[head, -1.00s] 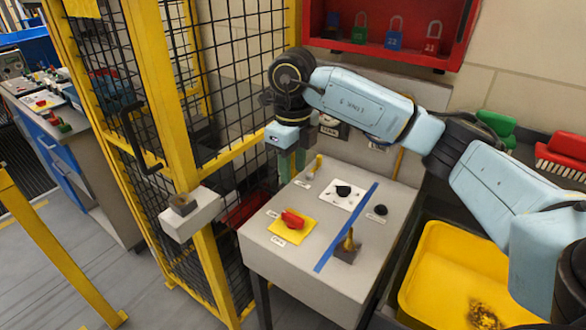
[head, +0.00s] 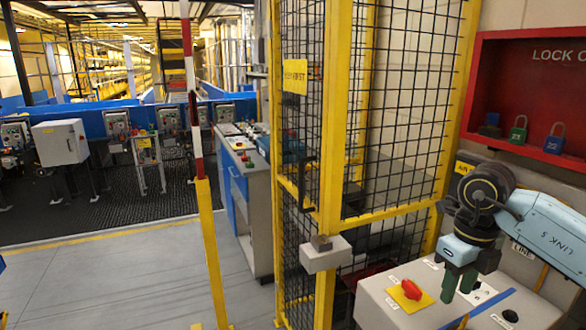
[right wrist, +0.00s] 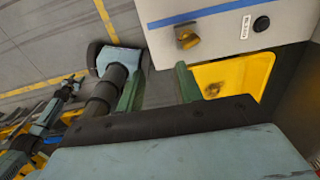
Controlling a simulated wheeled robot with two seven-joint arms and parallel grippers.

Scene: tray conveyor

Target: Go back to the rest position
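My right gripper (head: 460,284) is at the lower right of the head view, pointing down over the grey control table (head: 378,308). Its two green fingers are apart with nothing between them. The right wrist view also shows the open fingers (right wrist: 158,88), with the table's edge and floor beyond. On the table, a red switch (head: 411,289) sits on a yellow plate, left of the gripper. A white plate (head: 486,296) is partly hidden by the fingers. A black button (head: 510,316) lies beyond a blue stripe.
A yellow mesh fence (head: 335,120) with a small grey box (head: 322,256) stands left of the table. A red lockout cabinet (head: 530,90) hangs on the wall. A yellow bin (right wrist: 238,72) lies beside the table. Open floor (head: 120,275) is at left.

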